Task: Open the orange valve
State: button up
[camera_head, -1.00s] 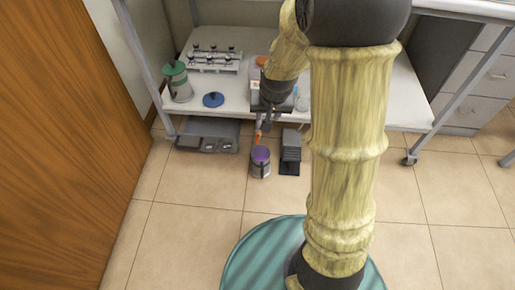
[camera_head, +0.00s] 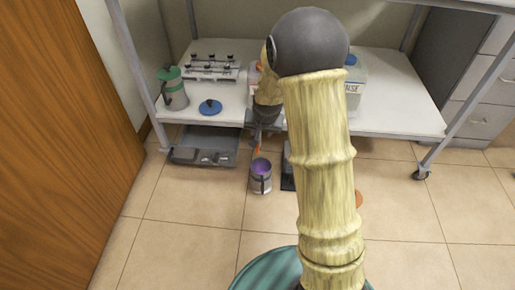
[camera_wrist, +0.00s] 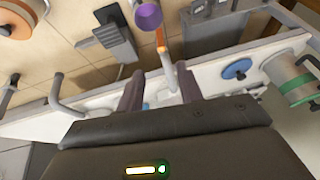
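The orange valve seems to be the slim orange handle (camera_head: 257,148) at the front edge of the low white shelf, above a grey can with purple contents (camera_head: 261,172). In the wrist view the orange handle (camera_wrist: 160,38) joins a pale stem (camera_wrist: 170,74). My gripper (camera_wrist: 160,82) is open, its two dark fingers apart, with the pale stem showing between and beyond them. I cannot tell whether a finger touches it. In the head view my gripper (camera_head: 260,127) is at the shelf's front edge, just above the handle, and my arm partly hides it.
The white shelf (camera_head: 385,120) holds a green-lidded canister (camera_head: 172,90), a blue lid (camera_head: 210,106), a rack (camera_head: 210,68) and a labelled jar (camera_head: 354,88). A grey tray (camera_head: 206,144) sits below. A dark pedal (camera_wrist: 118,42) stands near the can. Wooden door (camera_head: 60,140) at left.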

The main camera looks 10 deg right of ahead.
aim_at(258, 146)
jog(key=b+x, duration=0.9)
jog(key=x, duration=0.8)
jog(key=shift+w+f, duration=0.1)
jog(key=shift+f, duration=0.05)
grip_shut()
